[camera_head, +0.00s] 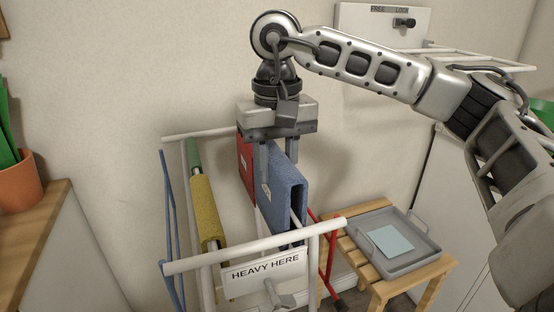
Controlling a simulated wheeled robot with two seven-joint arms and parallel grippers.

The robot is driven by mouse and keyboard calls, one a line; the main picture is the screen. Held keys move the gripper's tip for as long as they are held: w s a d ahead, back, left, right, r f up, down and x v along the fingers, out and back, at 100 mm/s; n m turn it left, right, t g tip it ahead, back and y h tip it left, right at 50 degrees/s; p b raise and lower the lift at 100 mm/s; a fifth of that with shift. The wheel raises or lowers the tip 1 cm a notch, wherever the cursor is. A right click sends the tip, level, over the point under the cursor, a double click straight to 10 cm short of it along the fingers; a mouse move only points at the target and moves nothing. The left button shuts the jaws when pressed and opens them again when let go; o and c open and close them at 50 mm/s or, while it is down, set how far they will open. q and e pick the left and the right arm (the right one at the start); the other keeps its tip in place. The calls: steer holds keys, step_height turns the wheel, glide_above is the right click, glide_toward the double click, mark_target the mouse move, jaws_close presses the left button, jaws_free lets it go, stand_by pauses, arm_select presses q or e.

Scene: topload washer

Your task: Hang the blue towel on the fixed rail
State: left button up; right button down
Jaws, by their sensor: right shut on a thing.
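The blue towel (285,190) hangs folded over a long bar of the white drying rack (180,265), right of the rack's middle. Its open fold faces the front, and a pale bar shows inside it. My right gripper (279,165) points down from above and is shut on the towel's upper part, one finger showing on its left face. I cannot tell whether the towel's weight rests on the bar. A white plate reading "HEAVY HERE" (264,270) is on the rack's front, below the towel. My left gripper is out of view.
A yellow towel (207,210) hangs on the rack's left; a red cloth (246,165) is behind the blue towel. A grey tray (377,264) sits on a wooden stool (437,280) at right. A "FREE/LOCK" panel (368,20) is on the wall. A plant pot (17,184) stands left.

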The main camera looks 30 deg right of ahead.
steer(key=shift+f+b, duration=1)
steer(key=shift+f, duration=0.55)
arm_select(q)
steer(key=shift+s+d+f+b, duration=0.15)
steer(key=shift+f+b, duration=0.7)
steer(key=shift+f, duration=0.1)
arm_select(e)
steer(key=shift+f, duration=1.1)
steer(key=c, duration=1)
jaws_free()
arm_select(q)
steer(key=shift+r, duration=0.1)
arm_select(e)
steer(key=shift+o, duration=0.2)
